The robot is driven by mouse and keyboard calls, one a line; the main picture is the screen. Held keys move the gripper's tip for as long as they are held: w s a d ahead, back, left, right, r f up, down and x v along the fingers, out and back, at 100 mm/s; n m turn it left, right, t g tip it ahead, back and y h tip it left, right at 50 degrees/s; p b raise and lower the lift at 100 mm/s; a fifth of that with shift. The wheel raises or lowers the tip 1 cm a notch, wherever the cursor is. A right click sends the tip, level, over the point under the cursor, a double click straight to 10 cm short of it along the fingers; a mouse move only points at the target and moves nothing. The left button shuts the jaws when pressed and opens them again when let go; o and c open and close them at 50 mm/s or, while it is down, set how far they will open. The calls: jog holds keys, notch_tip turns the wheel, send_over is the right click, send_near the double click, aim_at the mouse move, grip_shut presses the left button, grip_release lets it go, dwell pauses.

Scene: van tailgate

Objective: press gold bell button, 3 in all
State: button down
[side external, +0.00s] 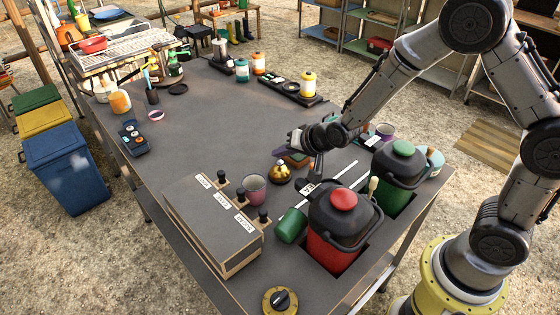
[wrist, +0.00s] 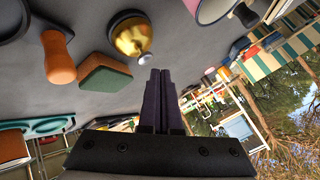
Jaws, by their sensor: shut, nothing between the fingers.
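The gold bell (side external: 281,173) stands on the dark tabletop, right of a mauve cup. In the upside-down wrist view the bell (wrist: 130,36) has a rounded gold body, a dark base and a small button (wrist: 145,58) on its top. My gripper (side external: 276,152) is held sideways above the table, its purple fingers just above the bell in the side view. In the wrist view my gripper (wrist: 159,72) has its fingers together and empty, their tips close beside the button. I cannot tell whether they touch it.
The mauve cup (side external: 254,190) and a labelled switch box (side external: 212,225) stand left of the bell. A green-and-orange sponge (wrist: 106,76) lies near it. A red-lidded canister (side external: 343,215) and a green-lidded one (side external: 398,170) stand to the right. The table's middle is clear.

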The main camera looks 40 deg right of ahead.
aim_at(278, 168)
jog(key=shift+s+f+g, duration=0.15)
jog(key=shift+s+f, duration=0.15)
jog(key=shift+f, duration=0.35)
jog(key=shift+s+f+g, duration=0.15)
jog(key=shift+s+f, duration=0.15)
jog(key=shift+f, duration=0.35)
jog(key=shift+s+r, duration=0.1)
jog(key=shift+s, duration=0.55)
jog(key=r, duration=0.5)
jog(key=shift+w+r, duration=0.3)
jog(key=shift+r, duration=0.1)
jog(key=shift+d, duration=0.1)
dwell(0.5)
